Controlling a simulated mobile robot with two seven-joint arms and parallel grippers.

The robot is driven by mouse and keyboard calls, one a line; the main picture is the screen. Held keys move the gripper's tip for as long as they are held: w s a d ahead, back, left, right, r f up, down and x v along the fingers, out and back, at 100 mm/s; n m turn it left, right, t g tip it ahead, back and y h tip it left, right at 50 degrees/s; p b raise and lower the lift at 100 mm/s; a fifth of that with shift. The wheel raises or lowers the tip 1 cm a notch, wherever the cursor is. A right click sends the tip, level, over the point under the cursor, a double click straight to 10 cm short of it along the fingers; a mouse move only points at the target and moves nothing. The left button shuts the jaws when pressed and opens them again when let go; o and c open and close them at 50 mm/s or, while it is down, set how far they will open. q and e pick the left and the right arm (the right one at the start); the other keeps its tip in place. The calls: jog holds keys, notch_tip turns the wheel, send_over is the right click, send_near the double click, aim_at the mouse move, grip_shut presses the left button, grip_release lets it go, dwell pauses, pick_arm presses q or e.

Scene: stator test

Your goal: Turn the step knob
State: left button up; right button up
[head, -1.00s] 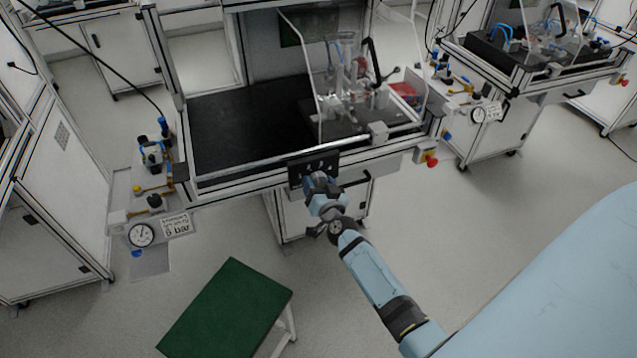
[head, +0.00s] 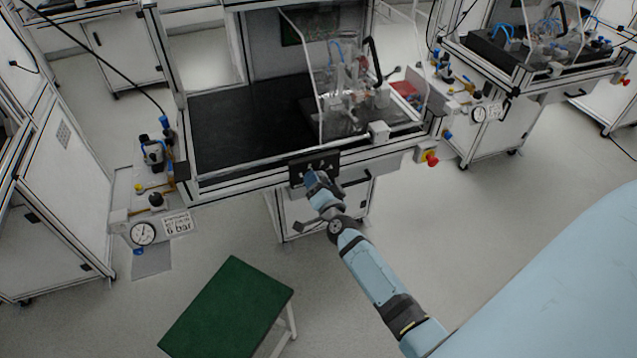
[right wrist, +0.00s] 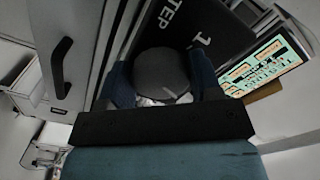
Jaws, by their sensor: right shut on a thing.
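The step knob (right wrist: 162,72) is a dark grey round knob in the right wrist view, with a light mark near its lower edge. My right gripper (head: 312,180) is at this panel (head: 328,160) on the front of the workstation. Its two blue fingers lie on either side of the knob and are shut on it. In the head view the gripper hides the knob. My left gripper is not in view.
The workstation has a black worktop (head: 235,125) with a clear-shielded fixture. A red emergency button (head: 432,160) is right of the panel. A pressure gauge (head: 143,233) hangs at the left. A green-topped stool (head: 228,308) stands on the floor at the front. A lit screen (right wrist: 265,68) shows in the wrist view.

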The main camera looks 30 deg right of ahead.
jog(key=o, duration=0.9)
jog(key=shift+s, duration=0.15)
jog(key=v, duration=1.3)
jog(key=shift+s, duration=0.3)
